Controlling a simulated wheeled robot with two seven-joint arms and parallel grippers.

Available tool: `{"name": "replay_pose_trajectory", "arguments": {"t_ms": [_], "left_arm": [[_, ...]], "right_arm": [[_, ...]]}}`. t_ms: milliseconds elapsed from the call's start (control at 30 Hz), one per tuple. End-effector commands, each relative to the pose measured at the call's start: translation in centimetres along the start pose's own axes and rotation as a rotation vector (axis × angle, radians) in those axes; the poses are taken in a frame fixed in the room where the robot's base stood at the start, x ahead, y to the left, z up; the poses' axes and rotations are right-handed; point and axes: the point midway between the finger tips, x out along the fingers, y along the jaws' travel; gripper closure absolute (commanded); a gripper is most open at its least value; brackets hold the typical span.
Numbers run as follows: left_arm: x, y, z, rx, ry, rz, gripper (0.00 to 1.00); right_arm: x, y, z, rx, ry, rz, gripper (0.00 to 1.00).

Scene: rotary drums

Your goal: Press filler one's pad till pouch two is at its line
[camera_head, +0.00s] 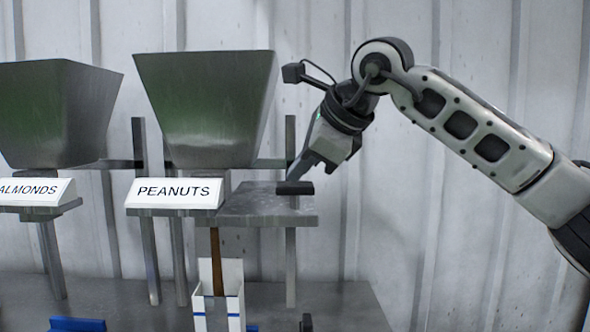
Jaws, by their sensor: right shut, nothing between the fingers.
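My right gripper (296,176) is shut and empty, its fingertips pointing down at the black pad (304,188) on the shelf beside the PEANUTS hopper (207,105). The tips appear to meet the pad; how far it is pressed I cannot tell. A brown stream (215,262) falls from under that shelf into an open white pouch (232,308) with a blue line across its front. My left gripper is not in view.
The ALMONDS hopper (55,112) stands at the left on a similar frame. A blue object (77,325) is cut off at the bottom edge. The space right of the shelf, below my arm, is clear.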

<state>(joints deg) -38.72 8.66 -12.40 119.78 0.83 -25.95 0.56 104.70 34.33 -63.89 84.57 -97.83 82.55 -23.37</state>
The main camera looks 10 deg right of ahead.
Motion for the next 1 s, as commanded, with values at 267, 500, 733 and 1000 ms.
{"name": "replay_pose_trajectory", "arguments": {"t_ms": [267, 500, 733, 1000], "left_arm": [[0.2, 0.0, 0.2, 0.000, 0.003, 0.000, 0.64], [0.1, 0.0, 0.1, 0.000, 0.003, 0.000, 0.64], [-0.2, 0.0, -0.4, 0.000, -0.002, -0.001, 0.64], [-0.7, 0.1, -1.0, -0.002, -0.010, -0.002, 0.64]], "right_arm": [[0.4, 0.2, -0.3, 0.001, 0.004, 0.004, 1.00], [0.3, 0.2, -0.3, 0.000, 0.005, 0.004, 1.00], [-0.5, -0.4, 0.3, 0.000, 0.004, 0.004, 1.00], [-1.7, -1.3, 1.2, 0.000, 0.004, 0.003, 1.00]]}}
